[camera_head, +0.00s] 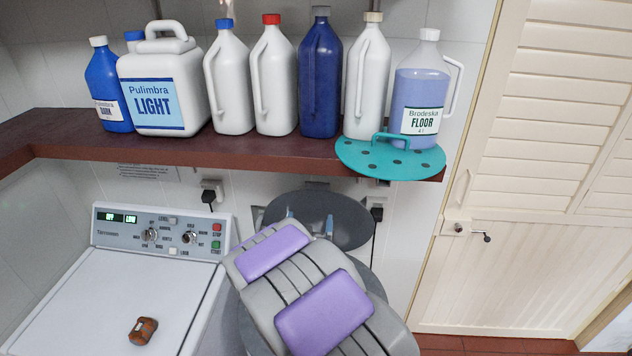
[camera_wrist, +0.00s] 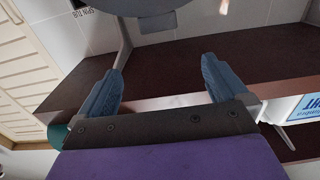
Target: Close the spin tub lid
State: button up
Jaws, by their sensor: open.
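The spin tub lid (camera_head: 350,212) is a dark grey round disc. In the head view it stands raised, tilted against the wall side below the shelf, behind my arm. Its edge also shows at the top of the wrist view (camera_wrist: 155,18). My gripper (camera_head: 309,218) has two blue fingers, spread apart and empty, in front of the lid in the head view. In the wrist view my gripper (camera_wrist: 160,66) shows open with nothing between the fingers. Whether a finger touches the lid cannot be told. The grey tub (camera_head: 378,283) is mostly hidden behind my arm.
A brown shelf (camera_head: 270,150) with several bottles runs above the lid. A turquoise perforated disc (camera_head: 365,158) overhangs its front edge. A white washer (camera_head: 100,310) with a brown object (camera_head: 143,331) on top is at left. A louvred door (camera_head: 540,170) is at right.

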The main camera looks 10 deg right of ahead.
aim_at(317, 184)
jog(key=p+x, duration=0.3)
jog(key=x, duration=1.4)
jog(key=shift+f+p, duration=0.1)
jog(key=shift+p, duration=0.2)
jog(key=shift+c, duration=0.2)
jog(key=c, duration=1.2)
jog(key=shift+c, duration=0.4)
